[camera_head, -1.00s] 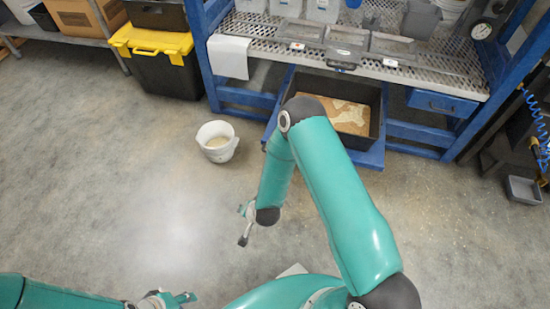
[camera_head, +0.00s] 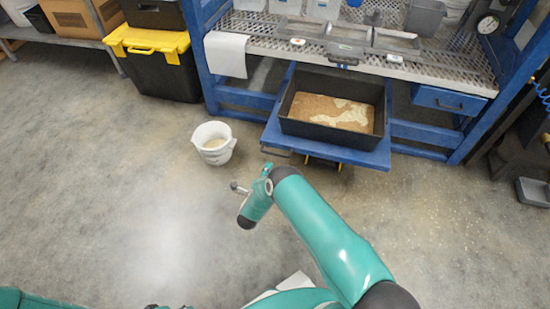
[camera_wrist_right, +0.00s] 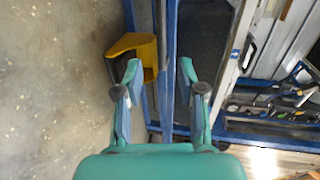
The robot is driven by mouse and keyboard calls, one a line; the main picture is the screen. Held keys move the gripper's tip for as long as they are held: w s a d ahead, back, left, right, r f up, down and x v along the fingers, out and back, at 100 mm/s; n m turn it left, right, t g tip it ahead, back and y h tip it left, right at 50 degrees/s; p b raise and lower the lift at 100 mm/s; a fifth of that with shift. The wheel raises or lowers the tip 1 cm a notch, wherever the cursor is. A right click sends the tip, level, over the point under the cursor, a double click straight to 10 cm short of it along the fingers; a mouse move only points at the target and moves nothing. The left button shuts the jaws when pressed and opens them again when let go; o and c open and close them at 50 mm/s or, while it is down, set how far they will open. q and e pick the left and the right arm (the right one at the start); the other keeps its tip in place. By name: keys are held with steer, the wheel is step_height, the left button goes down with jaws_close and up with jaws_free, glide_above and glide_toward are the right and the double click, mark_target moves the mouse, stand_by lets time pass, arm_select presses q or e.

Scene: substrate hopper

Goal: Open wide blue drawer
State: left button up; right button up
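A wide blue pull-out shelf or drawer (camera_head: 345,157) sits low in the blue workbench frame and carries a black tub. A dark handle-like bar shows at its left front. A smaller blue drawer (camera_head: 449,102) with a dark handle, apparently closed, is to the right under the bench. My right gripper (camera_head: 250,178) is in front of and below the wide shelf, apart from it, over the floor. In the right wrist view the gripper (camera_wrist_right: 161,78) has its fingers spread, with nothing held. My left gripper is almost wholly cut off at the bottom edge.
The black tub (camera_head: 332,112) holds brown and pale material. A white bucket (camera_head: 213,143) stands on the floor left of the shelf. A black bin with yellow lid (camera_head: 150,42) stands further left. A grey tray (camera_head: 532,192) lies at the right. Open floor lies between.

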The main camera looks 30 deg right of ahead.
mark_target(274, 154)
steer(key=b+x, duration=0.4)
steer(key=x, duration=0.6)
steer(key=shift+w+d, duration=0.1)
steer(key=shift+w, duration=0.1)
steer(key=c, duration=0.7)
jaws_close()
steer(key=shift+f, duration=0.1)
